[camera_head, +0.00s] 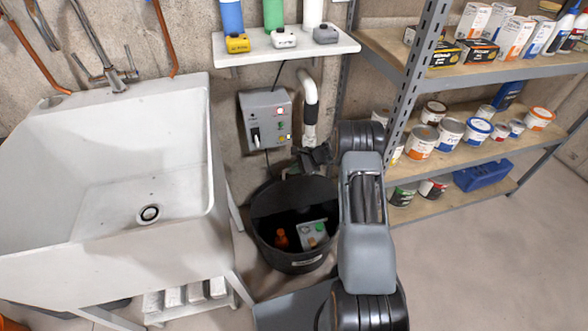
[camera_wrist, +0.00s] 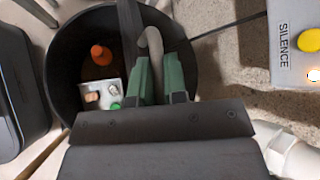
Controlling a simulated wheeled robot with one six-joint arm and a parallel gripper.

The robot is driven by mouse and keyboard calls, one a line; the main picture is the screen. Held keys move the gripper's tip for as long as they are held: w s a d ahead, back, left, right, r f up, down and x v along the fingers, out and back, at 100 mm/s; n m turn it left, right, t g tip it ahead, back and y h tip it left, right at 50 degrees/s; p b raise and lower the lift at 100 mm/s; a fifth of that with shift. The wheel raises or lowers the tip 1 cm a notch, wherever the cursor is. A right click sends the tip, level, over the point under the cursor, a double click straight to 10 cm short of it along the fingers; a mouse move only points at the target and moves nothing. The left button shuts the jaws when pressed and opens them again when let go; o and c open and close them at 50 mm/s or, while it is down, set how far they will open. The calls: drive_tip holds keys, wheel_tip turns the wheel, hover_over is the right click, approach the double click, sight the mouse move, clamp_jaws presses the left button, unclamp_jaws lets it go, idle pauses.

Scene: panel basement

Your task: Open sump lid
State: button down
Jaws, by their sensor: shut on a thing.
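The sump (camera_head: 297,262) is a round black tub on the floor between the sink and the shelving. Its front part is open, showing an orange float (camera_head: 281,238) and a grey box with a green button (camera_head: 314,233) inside. The dark sump lid (camera_head: 290,197) appears raised at the back of the tub. In the wrist view, the lid looks like a dark narrow strip (camera_wrist: 131,30), seen nearly edge-on. My gripper (camera_wrist: 158,75) is shut on a curved grey handle (camera_wrist: 152,40) there. In the head view, my gripper (camera_head: 304,168) is above the tub's back rim, partly hidden by my wrist.
A white sink (camera_head: 225,150) stands close on the left. A grey control box (camera_head: 265,118) and a white pipe (camera_head: 309,105) are on the wall behind. Shelving with paint cans (camera_head: 421,141) stands on the right. Floor is clear at front right.

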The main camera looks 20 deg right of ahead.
drive_tip(key=c, duration=1.2)
unclamp_jaws()
drive_tip(key=shift+o, duration=0.2)
drive_tip(key=p+v, duration=0.2)
drive_tip(key=v, duration=1.2)
